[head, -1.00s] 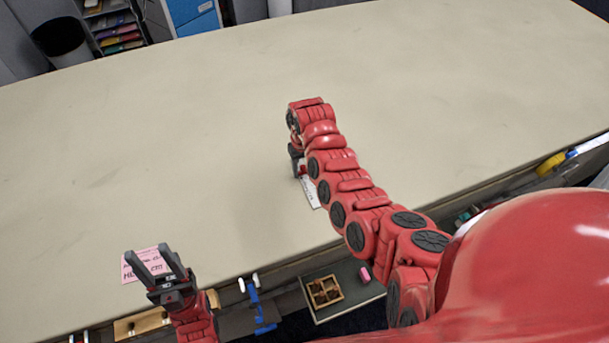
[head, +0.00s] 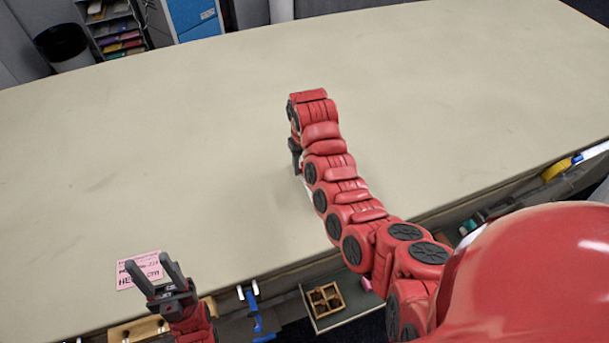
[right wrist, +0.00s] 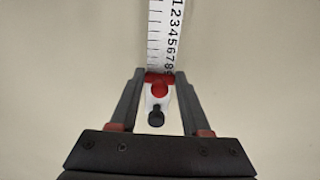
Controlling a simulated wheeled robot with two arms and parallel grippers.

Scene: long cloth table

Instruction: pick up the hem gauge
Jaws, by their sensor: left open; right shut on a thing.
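The hem gauge (right wrist: 166,38) is a white ruler with black numbers and marks and a red slider. In the right wrist view its red slider part is between the fingers of my right gripper (right wrist: 159,78), which is shut on it. The ruler runs away from me past the fingertips. In the head view my right gripper (head: 296,158) is over the middle of the table, and my arm hides most of the gauge. My left gripper (head: 149,263) is open and empty above a pink card at the table's near left edge.
The pink card (head: 127,281) with printed text lies on the long beige table (head: 440,100), which is otherwise mostly clear. Below the near edge are a wooden divided box (head: 325,299), a blue clamp-like item (head: 254,308) and a yellow roll (head: 557,168).

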